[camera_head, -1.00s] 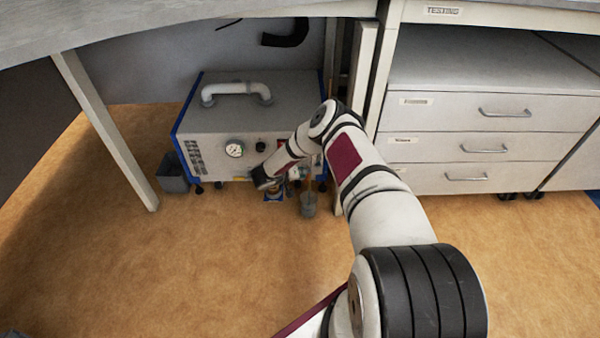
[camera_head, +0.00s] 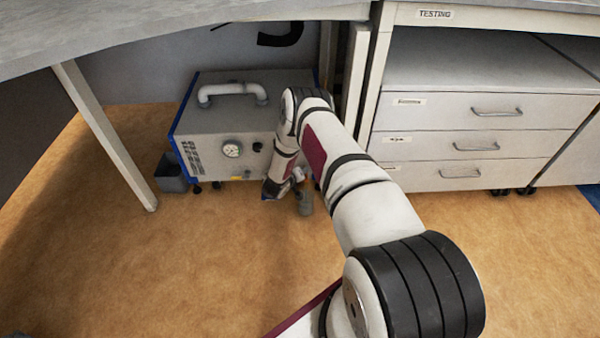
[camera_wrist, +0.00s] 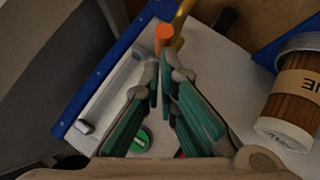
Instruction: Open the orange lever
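The orange lever (camera_wrist: 164,38) shows in the wrist view at the top middle, just past my fingertips. I cannot tell whether they touch it. My gripper (camera_wrist: 161,66) has its two green-padded fingers drawn together with only a thin dark slit between them, and nothing is clearly held. In the head view the arm reaches down to the front right of the grey machine (camera_head: 255,100), low near the floor. The lever cannot be made out there.
A blue edge strip (camera_wrist: 105,75) and a green round part (camera_wrist: 141,140) are near the fingers. A table leg (camera_head: 105,135) is at left, drawers (camera_head: 465,145) at right. Floor in front is clear.

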